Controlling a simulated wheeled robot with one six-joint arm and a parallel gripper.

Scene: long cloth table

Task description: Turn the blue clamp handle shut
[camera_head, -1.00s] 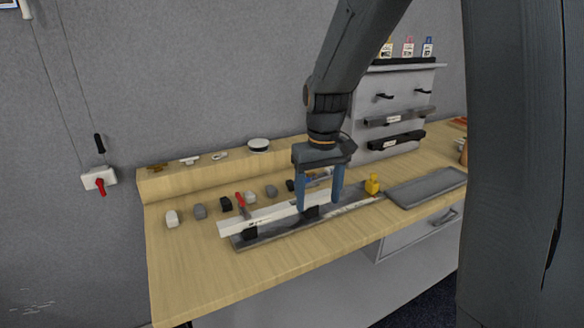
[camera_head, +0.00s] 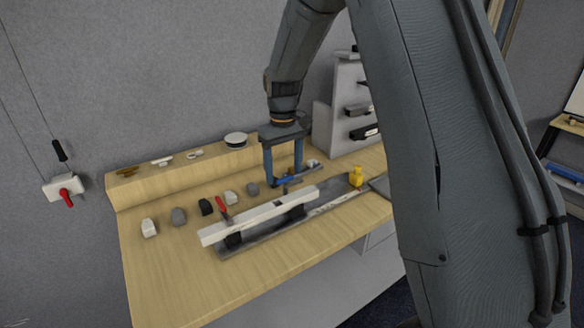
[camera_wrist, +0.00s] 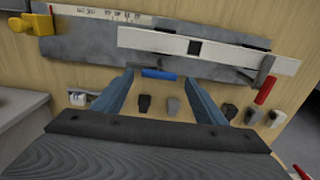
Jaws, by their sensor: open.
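The blue clamp handle (camera_head: 288,179) is near the right end of a long white bar (camera_head: 262,213). In the wrist view the blue handle (camera_wrist: 158,73) lies lengthwise along the bar's near side, at the edge of the grey base plate. My gripper (camera_head: 284,173) is open, its two blue fingers pointing down around the handle's area. In the wrist view the fingertips (camera_wrist: 158,82) appear on either side of the handle, with nothing gripped. Whether a finger touches it I cannot tell. A red clamp handle (camera_head: 222,207) stands at the bar's left end.
The grey base plate (camera_head: 331,201) carries a yellow block (camera_head: 356,177) at its right end. Several small grey, black and white blocks (camera_head: 179,216) line the table behind the bar. A grey drawer rack (camera_head: 348,120) stands at the back right. The front tabletop (camera_head: 185,280) is clear.

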